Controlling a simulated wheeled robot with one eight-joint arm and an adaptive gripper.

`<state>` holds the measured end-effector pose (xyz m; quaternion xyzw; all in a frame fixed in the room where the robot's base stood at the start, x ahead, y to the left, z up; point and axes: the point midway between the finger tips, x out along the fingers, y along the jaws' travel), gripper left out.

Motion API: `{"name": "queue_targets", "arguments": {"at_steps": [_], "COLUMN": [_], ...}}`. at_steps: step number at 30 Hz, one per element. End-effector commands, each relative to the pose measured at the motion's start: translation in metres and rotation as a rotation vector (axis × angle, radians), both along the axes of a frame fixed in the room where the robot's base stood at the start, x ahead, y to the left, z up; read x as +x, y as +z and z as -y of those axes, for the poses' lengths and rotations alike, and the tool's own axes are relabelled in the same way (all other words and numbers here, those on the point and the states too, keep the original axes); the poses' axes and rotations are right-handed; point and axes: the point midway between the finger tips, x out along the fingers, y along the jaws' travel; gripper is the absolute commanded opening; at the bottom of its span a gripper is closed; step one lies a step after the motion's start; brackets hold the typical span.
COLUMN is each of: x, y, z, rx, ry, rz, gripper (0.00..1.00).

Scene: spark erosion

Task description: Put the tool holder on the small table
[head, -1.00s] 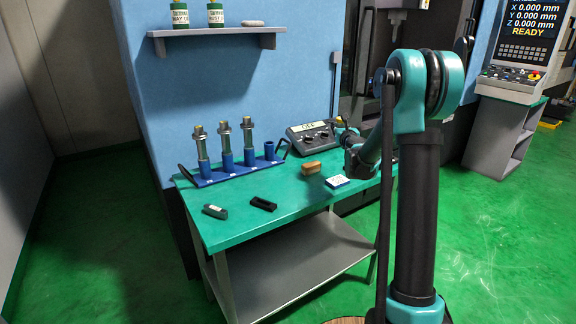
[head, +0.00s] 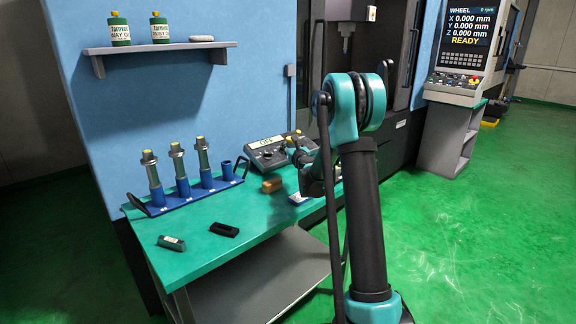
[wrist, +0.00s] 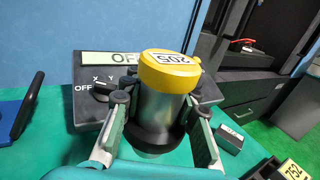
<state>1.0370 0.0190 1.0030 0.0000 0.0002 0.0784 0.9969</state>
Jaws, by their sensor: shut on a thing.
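My gripper (wrist: 160,105) is shut on a tool holder (wrist: 158,112), a grey cylinder with a yellow, numbered cap and a black collar. The holder looks roughly upright in the wrist view; its lower end is hidden, and I cannot tell whether it touches anything below. In the head view my arm partly hides the gripper and holder, near the grey control box. A green-topped table (head: 215,253) with a lower shelf stands below the gripper.
A blue rack (head: 222,185) on the table bears three upright holders and an empty socket. The grey box (head: 268,152) with knobs stands at the back. A brown block (head: 272,185), a labelled case (head: 171,243) and a black piece (head: 224,229) lie in front. Green floor is free right.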

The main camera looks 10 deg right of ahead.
Motion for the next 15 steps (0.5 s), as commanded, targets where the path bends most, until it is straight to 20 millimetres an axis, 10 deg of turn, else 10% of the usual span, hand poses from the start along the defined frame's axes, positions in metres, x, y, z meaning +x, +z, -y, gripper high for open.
{"name": "queue_targets", "arguments": {"at_steps": [15], "x": [0.000], "y": [-0.062], "z": [0.000], "rx": [0.000], "ry": [0.000], "rz": [0.000], "gripper": [0.00]}}
